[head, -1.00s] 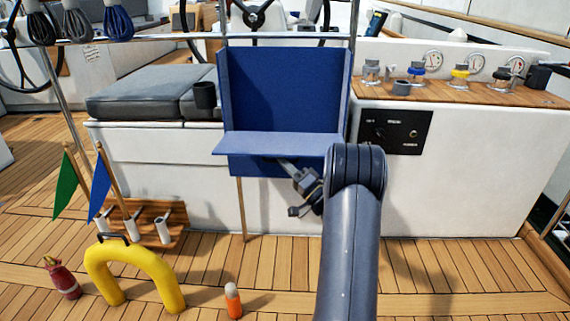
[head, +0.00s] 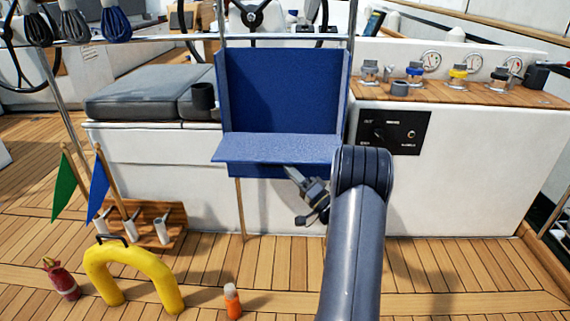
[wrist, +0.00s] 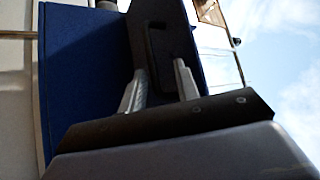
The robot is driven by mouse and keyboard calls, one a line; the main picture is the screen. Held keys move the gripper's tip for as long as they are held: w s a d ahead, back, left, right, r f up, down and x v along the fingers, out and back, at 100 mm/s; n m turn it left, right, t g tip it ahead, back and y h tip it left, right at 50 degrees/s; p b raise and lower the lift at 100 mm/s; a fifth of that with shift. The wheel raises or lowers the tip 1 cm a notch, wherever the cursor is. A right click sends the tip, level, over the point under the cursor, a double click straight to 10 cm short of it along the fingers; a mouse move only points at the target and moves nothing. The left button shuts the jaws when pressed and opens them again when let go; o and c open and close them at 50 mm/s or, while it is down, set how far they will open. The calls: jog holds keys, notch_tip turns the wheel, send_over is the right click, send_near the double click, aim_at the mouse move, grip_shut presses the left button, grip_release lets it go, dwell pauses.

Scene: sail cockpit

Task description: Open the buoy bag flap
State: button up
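The blue buoy bag (head: 285,90) hangs on the rail in the middle of the head view, its inner back panel in sight. Its flap (head: 270,148) is folded out toward me, close to level, its front edge tilted a little down. My gripper (head: 292,173) is just under the flap, its tips partly hidden by it. In the wrist view, my gripper's two pale fingers (wrist: 160,86) stand apart. A dark slotted piece (wrist: 158,20) shows beyond them; I cannot tell whether they touch it. Blue bag fabric (wrist: 83,75) fills the left.
A yellow horseshoe buoy (head: 133,265), a red fender-like item (head: 60,280) and an orange bottle (head: 232,302) stand on the deck at left. Green and blue flags (head: 100,190) stand in a rack. A black switch panel (head: 393,132) is at right. Deck at lower right is clear.

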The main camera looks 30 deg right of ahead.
jog(key=p+v, duration=0.1)
jog(key=v, duration=0.6)
jog(key=shift+s, duration=0.2)
jog(key=shift+d+f, duration=0.15)
